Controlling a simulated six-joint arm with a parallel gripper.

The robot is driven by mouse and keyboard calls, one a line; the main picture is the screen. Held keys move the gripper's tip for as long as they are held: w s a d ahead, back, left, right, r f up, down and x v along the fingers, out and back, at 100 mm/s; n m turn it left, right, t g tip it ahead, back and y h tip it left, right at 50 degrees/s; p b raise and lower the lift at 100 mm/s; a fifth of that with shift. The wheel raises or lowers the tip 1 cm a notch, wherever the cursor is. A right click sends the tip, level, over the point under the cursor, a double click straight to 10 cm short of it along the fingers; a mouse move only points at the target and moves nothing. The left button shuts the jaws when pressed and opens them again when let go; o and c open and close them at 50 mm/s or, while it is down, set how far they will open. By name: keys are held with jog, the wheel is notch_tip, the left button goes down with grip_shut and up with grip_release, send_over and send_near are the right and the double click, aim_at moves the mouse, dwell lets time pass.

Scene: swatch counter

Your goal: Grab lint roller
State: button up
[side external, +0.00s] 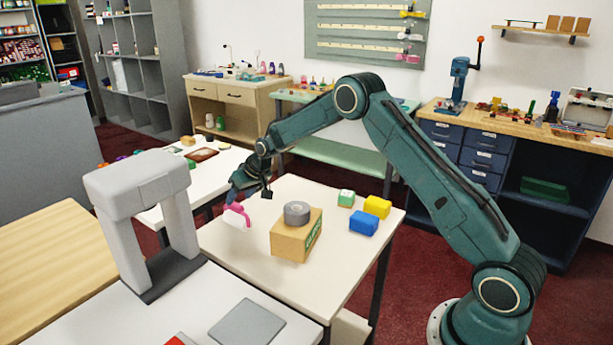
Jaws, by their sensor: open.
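The lint roller (236,218), with a pink handle and a white roll, sits near the left edge of the white table (345,265). My gripper (250,196) is open, with its fingers pointing down just above and slightly right of the lint roller. Nothing shows between the fingers. A clear gap between gripper and roller is hard to make out, and I cannot tell if they touch. The top of the pink handle lies close under the left finger.
A cardboard box (290,243) with a grey tape roll (297,212) on top stands right of the roller. A grey arch-shaped device (140,185) stands at left.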

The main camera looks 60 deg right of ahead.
aim_at(236, 203)
jog(key=shift+f, duration=0.1)
jog(key=shift+x, duration=2.55)
jog(key=shift+w+d, duration=0.1)
grip_shut()
